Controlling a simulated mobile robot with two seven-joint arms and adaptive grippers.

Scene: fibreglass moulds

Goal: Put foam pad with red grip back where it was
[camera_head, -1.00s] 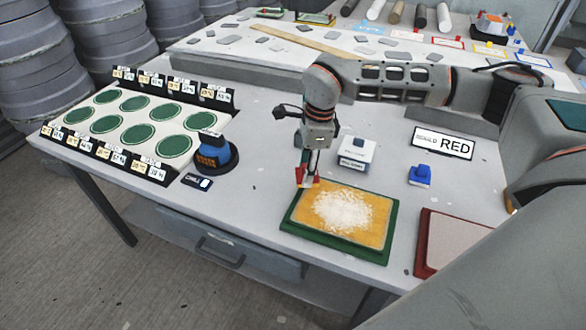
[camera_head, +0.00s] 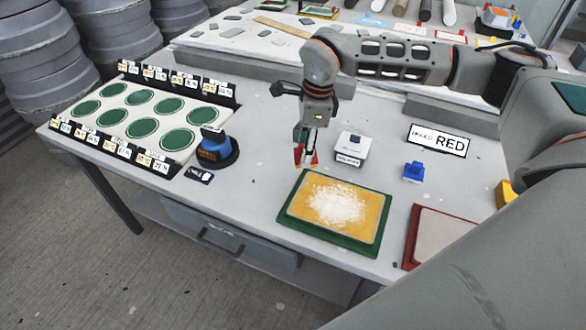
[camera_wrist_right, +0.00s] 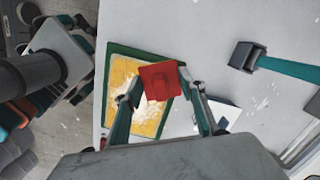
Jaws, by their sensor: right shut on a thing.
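My right gripper (camera_head: 307,150) is shut on the foam pad with red grip (camera_head: 306,158), which also shows in the right wrist view (camera_wrist_right: 158,82) as a red square between the fingers. The pad's underside is hidden in the wrist view. In the head view the pad is above the grey table, just behind the back left corner of the green tray (camera_head: 372,250). A yellow panel with white powder (camera_head: 336,203) lies in that tray. My left gripper is not in view.
A small white labelled box (camera_head: 349,150) stands right of the gripper. A blue round-based object (camera_head: 214,150) stands to the left, near a white board with green discs (camera_head: 155,105). A blue block (camera_head: 413,172), a red tray (camera_head: 412,240) and a RED sign (camera_head: 438,141) are at the right.

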